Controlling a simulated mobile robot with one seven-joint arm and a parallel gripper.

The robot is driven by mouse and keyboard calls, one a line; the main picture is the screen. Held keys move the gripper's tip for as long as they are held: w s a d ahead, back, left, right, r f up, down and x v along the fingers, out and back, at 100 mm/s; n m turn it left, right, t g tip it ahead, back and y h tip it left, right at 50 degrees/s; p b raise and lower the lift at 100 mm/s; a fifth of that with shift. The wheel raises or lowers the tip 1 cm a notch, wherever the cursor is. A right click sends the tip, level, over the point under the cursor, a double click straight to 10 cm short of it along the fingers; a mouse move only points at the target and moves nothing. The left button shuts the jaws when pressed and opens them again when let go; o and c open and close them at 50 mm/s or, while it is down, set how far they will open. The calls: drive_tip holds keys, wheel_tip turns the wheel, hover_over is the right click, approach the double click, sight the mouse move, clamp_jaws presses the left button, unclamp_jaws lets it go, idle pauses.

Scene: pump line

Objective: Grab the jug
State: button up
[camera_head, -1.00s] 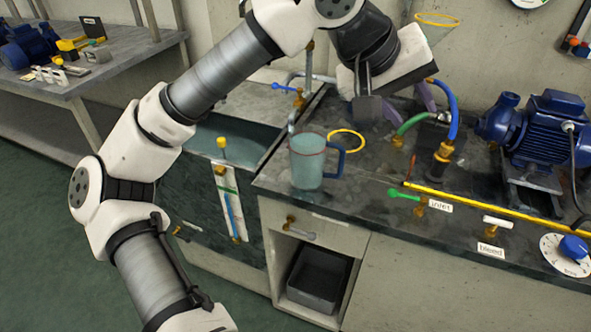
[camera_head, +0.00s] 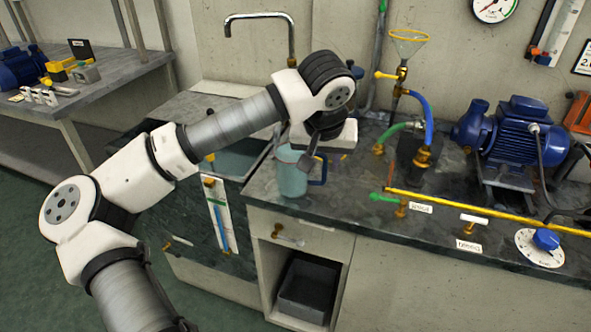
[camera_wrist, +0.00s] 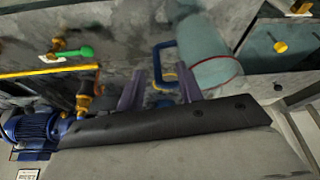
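The jug (camera_head: 291,176) is translucent blue-green with a dark blue handle (camera_head: 319,170). It stands upright on the counter beside the sink. My gripper (camera_head: 310,162) is close above the jug's handle side in the head view and partly covers the jug's upper part. In the wrist view my gripper (camera_wrist: 160,90) has its two purple fingers apart with nothing held between them. The jug (camera_wrist: 212,58) lies just beyond the right finger, and its handle (camera_wrist: 158,64) shows past the fingertips, between them. I cannot tell whether a finger touches the jug.
The sink (camera_head: 240,157) is left of the jug. To the right are the pipework with a funnel (camera_head: 410,43), the blue pump (camera_head: 517,127), a yellow rod (camera_head: 480,208) and the green inlet valve (camera_head: 383,197). The counter's front edge is close to the jug.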

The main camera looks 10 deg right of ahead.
sight(325, 171)
drive_tip(key=x, duration=0.3)
drive_tip(key=p+x, duration=0.1)
drive_tip(key=x, duration=0.1)
drive_tip(key=shift+d, duration=0.3)
drive_tip(key=shift+c, duration=0.2)
clamp_jaws()
idle(0.9)
